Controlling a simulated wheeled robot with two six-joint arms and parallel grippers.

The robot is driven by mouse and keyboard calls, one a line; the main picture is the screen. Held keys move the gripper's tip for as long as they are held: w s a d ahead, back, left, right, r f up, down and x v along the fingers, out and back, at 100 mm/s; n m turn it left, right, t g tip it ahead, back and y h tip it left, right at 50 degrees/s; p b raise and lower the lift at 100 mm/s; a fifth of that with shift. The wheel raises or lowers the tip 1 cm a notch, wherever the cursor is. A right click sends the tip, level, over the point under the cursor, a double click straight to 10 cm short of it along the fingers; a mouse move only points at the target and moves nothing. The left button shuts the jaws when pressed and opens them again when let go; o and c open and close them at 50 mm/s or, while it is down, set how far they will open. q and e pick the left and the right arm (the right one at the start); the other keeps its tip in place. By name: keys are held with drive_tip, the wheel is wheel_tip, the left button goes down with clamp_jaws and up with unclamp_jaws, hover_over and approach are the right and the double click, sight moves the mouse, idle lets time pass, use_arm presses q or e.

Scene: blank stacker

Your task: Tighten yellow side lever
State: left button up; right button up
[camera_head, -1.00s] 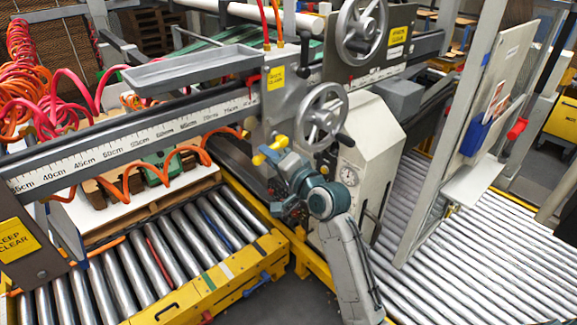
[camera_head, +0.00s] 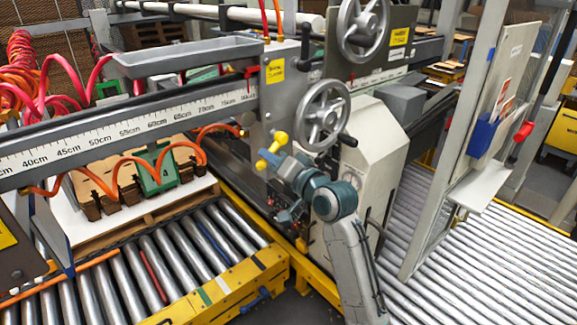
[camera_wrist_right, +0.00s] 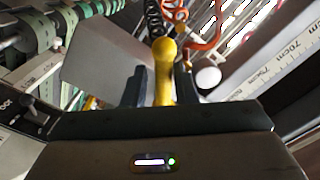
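The yellow side lever (camera_head: 273,148) is on the grey carriage of the machine, left of the smaller handwheel. My right gripper (camera_head: 272,165) is at the lever, with its arm coming up from the bottom. In the right wrist view, the yellow lever (camera_wrist_right: 164,72) stands between the two dark fingers of my right gripper (camera_wrist_right: 162,88). The fingers are apart, one on each side, with a narrow gap at the left finger. Contact at the right finger cannot be told. The lever's lower end is hidden behind the gripper. My left gripper is out of view.
The smaller handwheel (camera_head: 323,115) is close to the right of my gripper. A ruler beam (camera_head: 110,135) runs left from the carriage. The pale machine cabinet (camera_head: 375,145) stands right of my arm. A yellow-edged roller conveyor (camera_head: 215,290) lies at the lower left.

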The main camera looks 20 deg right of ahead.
drive_tip(key=w+d+f+n+b, duration=0.2)
drive_tip(key=d+n+b, duration=0.25)
drive_tip(key=n, duration=0.55)
drive_tip(key=p+v, duration=0.2)
drive_tip(key=v, duration=0.7)
drive_tip(key=shift+s+a, duration=0.25)
drive_tip(key=shift+s, duration=0.05)
drive_tip(key=shift+r, duration=0.15)
idle(0.3)
